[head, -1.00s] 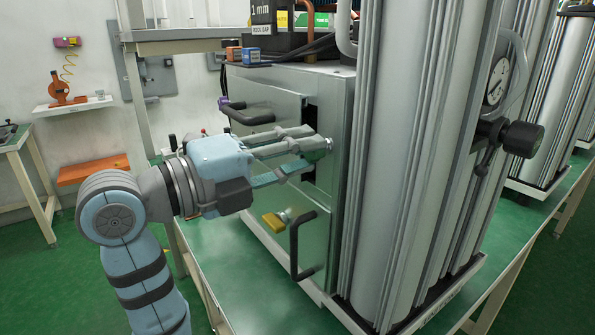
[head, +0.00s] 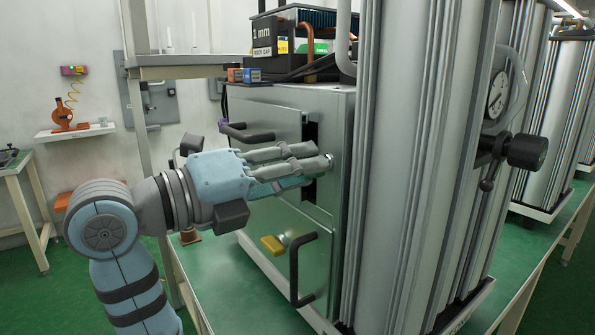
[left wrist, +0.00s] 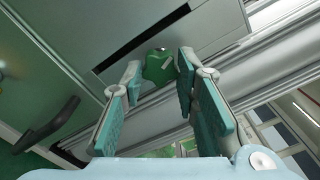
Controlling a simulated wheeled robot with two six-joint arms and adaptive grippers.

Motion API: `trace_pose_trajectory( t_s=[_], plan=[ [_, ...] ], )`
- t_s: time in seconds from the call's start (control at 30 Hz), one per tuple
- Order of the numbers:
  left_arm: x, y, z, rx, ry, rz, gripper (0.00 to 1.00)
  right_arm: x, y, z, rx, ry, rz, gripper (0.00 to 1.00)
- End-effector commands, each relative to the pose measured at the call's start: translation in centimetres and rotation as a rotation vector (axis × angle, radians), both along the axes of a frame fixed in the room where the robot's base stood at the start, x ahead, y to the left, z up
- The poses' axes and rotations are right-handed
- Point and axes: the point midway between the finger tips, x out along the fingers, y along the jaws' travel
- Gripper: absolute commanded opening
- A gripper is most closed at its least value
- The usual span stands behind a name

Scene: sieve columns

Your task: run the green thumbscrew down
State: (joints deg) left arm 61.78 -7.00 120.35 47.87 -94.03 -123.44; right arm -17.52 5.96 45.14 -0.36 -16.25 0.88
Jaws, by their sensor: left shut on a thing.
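The green thumbscrew (left wrist: 158,67) sits at the metal cabinet's front, beside a dark slot. In the left wrist view it is between the two fingertips of my left gripper (left wrist: 160,72), which is shut on it. In the head view my left gripper (head: 328,165) reaches in from the left to the cabinet's upper door edge, and its fingers hide most or all of the thumbscrew. How far the screw is in cannot be told. My right gripper is not in view.
Tall metal columns (head: 415,150) stand close on the right. The green bench top (head: 225,268) is free at lower left.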

Motion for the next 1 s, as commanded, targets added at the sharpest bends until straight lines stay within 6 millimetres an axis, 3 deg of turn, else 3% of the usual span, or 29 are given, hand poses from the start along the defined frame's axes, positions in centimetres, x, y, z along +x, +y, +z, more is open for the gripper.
trace_pose_trajectory(
  t_s=[0.07, 0.1, 0.2, 0.57, 1.0],
  plan=[
    [0.0, 0.0, -0.1, 0.002, 0.004, -0.001, 0.00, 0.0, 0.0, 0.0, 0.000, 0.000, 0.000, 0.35],
    [0.0, 0.0, -0.1, 0.002, 0.004, -0.001, 0.34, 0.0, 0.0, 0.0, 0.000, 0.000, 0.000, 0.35],
    [0.0, 0.0, -0.1, 0.001, 0.003, -0.001, 0.48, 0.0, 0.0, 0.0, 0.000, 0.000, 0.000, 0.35],
    [-0.3, 0.6, 0.0, -0.001, 0.000, 0.003, 0.48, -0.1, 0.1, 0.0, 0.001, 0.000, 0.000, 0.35],
    [-6.1, 8.7, -0.1, 0.004, -0.001, 0.007, 0.48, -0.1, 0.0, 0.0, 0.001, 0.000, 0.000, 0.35]
  ],
)
